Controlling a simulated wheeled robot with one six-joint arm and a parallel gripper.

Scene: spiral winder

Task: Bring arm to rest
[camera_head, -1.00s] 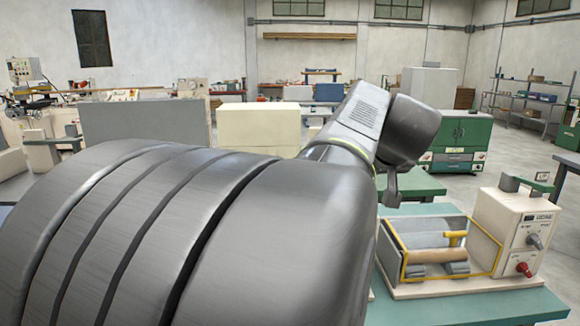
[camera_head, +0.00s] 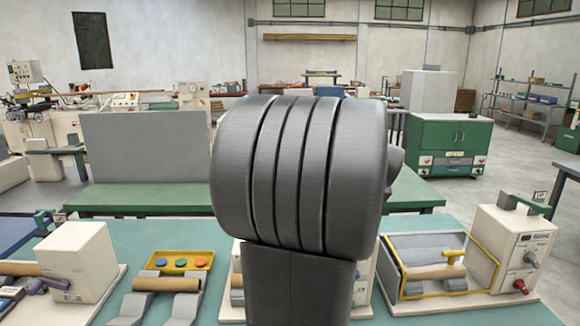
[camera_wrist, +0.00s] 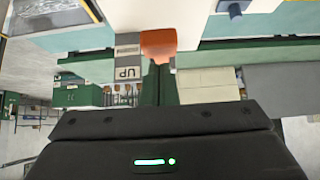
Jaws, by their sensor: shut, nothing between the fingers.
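My arm stands folded upright in the middle of the head view, its dark, ribbed joint large in front of the camera. The gripper itself is hidden there. In the wrist view my gripper (camera_wrist: 158,65) is shut and empty, its dark fingers together above the wrist housing with a green light. An orange piece shows at the finger ends; I cannot tell whether it belongs to the fingers. A winder-like machine (camera_head: 517,250) with a cream control box, wooden roller and yellow frame stands right of my arm on the bench, apart from it in the picture.
A teal bench (camera_head: 500,315) spans the front. On it, left of my arm, are a cream box machine (camera_head: 80,260) and a yellow button panel (camera_head: 180,261). A green table (camera_head: 150,197) with a grey panel (camera_head: 145,147) and a green cabinet (camera_head: 452,143) stand behind.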

